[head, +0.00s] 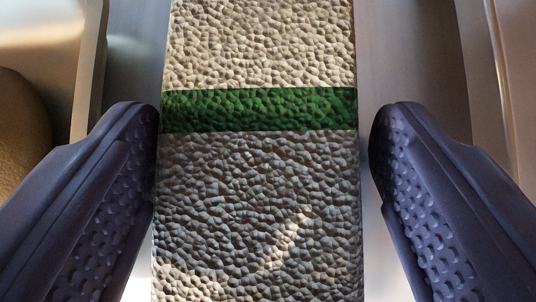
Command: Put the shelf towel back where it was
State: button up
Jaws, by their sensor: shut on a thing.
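The towel (258,200) is a pale, pebbly-textured strip with one green band across it. It runs from the top edge to the bottom edge of the head view, in the middle, and both of its ends are out of view. My gripper (263,150) has dark purple, dimpled fingers, one on each side of the towel. The fingers are shut on the towel's width, close against its left and right edges. What the towel rests on beneath is mostly hidden by it.
A smooth metal surface (408,60) shows on both sides of the towel. A raised metal edge (90,70) stands at the left and another (490,80) at the right. A rounded tan object (20,130) is partly in view at the far left.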

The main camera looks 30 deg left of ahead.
jog(key=shift+f, duration=0.15)
jog(key=o, duration=0.9)
jog(key=shift+r, duration=0.35)
jog(key=b+v, duration=0.2)
jog(key=v, duration=0.5)
jog(key=shift+s, duration=0.2)
